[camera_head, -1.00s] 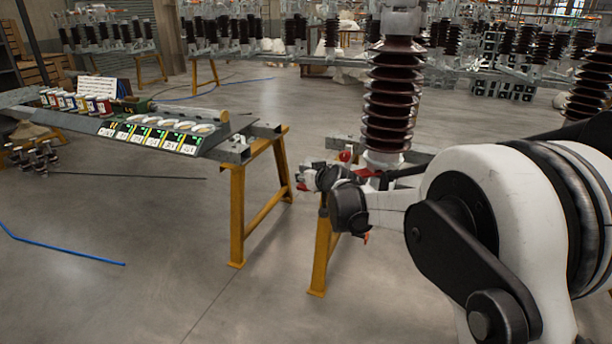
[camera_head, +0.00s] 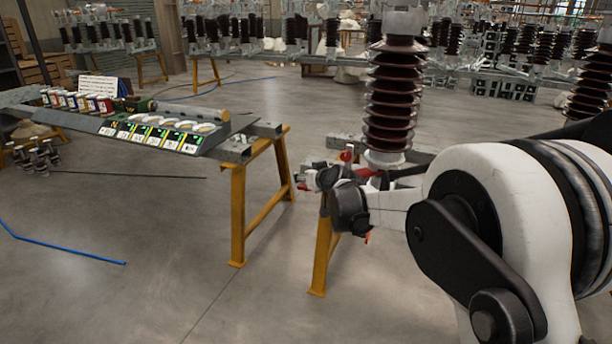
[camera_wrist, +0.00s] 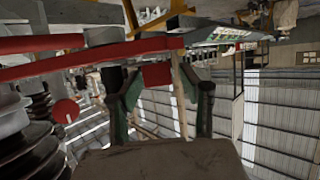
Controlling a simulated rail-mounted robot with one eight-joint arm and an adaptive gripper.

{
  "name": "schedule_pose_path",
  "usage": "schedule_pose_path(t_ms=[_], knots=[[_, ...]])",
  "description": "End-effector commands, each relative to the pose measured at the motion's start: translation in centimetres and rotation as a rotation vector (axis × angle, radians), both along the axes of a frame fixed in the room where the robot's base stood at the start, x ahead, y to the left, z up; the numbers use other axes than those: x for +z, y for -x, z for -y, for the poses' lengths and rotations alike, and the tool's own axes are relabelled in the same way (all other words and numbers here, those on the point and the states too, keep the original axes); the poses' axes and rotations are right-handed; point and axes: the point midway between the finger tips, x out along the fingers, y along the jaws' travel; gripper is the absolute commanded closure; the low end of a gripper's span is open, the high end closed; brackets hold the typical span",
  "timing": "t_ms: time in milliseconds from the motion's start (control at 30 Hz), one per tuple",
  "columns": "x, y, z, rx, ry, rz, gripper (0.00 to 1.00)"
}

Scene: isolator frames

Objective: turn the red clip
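In the wrist view my gripper (camera_wrist: 160,98) has its two dark green-edged fingers spread apart. A small red block (camera_wrist: 157,75), which looks like the red clip, shows between the fingers, apart from both. A round red knob (camera_wrist: 66,111) is to the left of the fingers. In the head view my gripper (camera_head: 318,178) is small and partly hidden by my wrist, beside red parts at the foot of the brown insulator. A red knob (camera_head: 346,155) shows just above it. Contact cannot be seen there.
The tall ribbed insulator (camera_head: 392,100) stands close to my gripper; its ribs show at the left in the wrist view (camera_wrist: 35,125). A yellow trestle (camera_head: 238,210) supports a bench with labelled panels (camera_head: 155,133) at the left. The floor between is open.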

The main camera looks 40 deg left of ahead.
Motion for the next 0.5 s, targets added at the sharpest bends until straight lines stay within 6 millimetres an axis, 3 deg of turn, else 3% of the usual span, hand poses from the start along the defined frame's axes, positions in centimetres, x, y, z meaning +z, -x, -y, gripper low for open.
schedule_pose_path(t_ms=[500], knots=[[2.3, 2.5, 4.8, -0.001, 0.000, 0.000, 0.56]])
